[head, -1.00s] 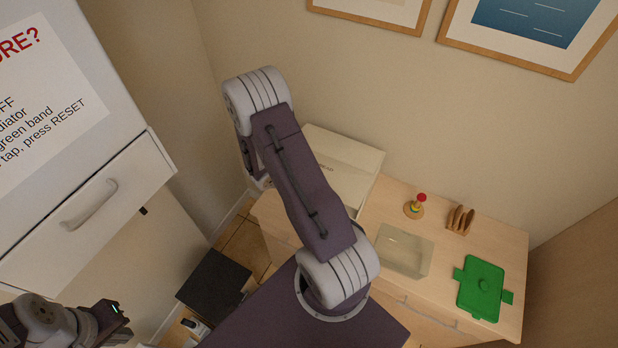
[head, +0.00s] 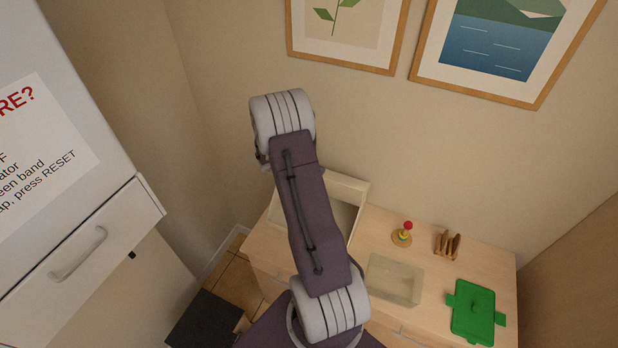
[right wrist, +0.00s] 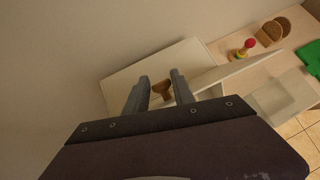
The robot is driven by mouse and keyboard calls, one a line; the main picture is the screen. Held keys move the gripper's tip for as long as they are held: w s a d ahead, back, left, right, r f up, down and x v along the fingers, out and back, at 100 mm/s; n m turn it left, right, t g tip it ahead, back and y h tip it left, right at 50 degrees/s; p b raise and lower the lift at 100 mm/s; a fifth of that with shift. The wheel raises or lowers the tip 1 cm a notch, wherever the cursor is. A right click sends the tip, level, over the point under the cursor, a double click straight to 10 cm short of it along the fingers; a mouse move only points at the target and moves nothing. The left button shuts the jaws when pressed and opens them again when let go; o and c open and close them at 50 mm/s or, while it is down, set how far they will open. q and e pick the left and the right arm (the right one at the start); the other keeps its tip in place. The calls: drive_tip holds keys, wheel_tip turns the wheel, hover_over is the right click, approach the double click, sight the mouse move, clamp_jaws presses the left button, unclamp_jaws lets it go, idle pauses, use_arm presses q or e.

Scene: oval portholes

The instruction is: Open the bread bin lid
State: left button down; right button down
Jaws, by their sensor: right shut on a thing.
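The pale bread bin (head: 347,187) stands on the wooden counter in the head view, partly behind my right arm. Its top is open there and part of its hollow inside shows. In the right wrist view its pale panels (right wrist: 225,77) lie beyond the fingers. My right gripper (right wrist: 161,90) is shut on a brown wooden knob (right wrist: 161,89), which sits between its two fingers. I take it for the lid's knob. Which pale panel is the lid is hard to tell. In the head view my right gripper is hidden behind its arm. My left gripper is not in view.
A white cabinet (head: 80,250) stands at left.

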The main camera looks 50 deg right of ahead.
drive_tip(key=shift+w+d, duration=0.25)
drive_tip(key=shift+d, duration=0.8)
drive_tip(key=shift+w+d, duration=0.25)
drive_tip(key=shift+d, duration=0.8)
drive_tip(key=shift+f, duration=0.1)
drive_tip(key=c, duration=1.2)
unclamp_jaws()
drive_tip(key=shift+o, duration=0.5)
drive_tip(key=shift+w+d+f, duration=0.2)
drive_tip(key=shift+w+d, duration=0.05)
drive_tip(key=shift+w, duration=0.3)
drive_tip(key=b+v, duration=0.1)
drive_tip(key=v, duration=0.8)
drive_tip(key=shift+d, duration=0.1)
